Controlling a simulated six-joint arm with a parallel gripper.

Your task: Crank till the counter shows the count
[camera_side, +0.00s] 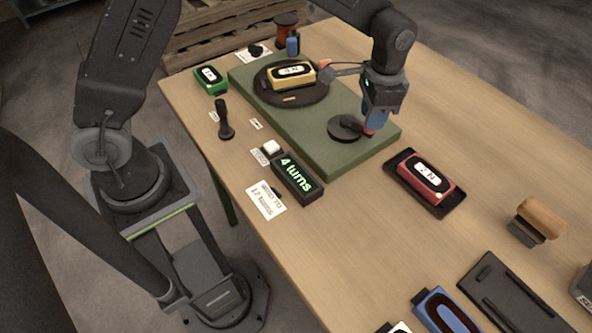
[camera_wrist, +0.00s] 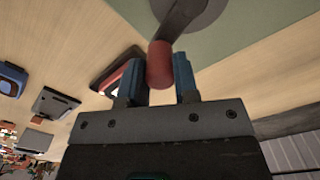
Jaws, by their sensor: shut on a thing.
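The crank has a dark round hub (camera_side: 343,128) at the near right end of a green base (camera_side: 310,137). Its red handle (camera_wrist: 160,64) stands between my blue fingertips in the wrist view. My gripper (camera_side: 373,122) is shut on that handle, to the right of the hub. The black counter (camera_side: 298,177) on the table shows "4 turns" in green. A white card (camera_side: 266,200) beside it seems to read "wind to 12 turns". A yellow device (camera_side: 291,75) sits on the dark turntable (camera_side: 313,95) at the far end of the base.
A green device (camera_side: 210,79) and a black upright handle (camera_side: 224,120) stand left of the base. A white button (camera_side: 271,147) sits by the counter. A red device (camera_side: 427,176) lies on a black tray at right. A wooden-topped block (camera_side: 541,217) and dark trays (camera_side: 505,290) are nearer.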

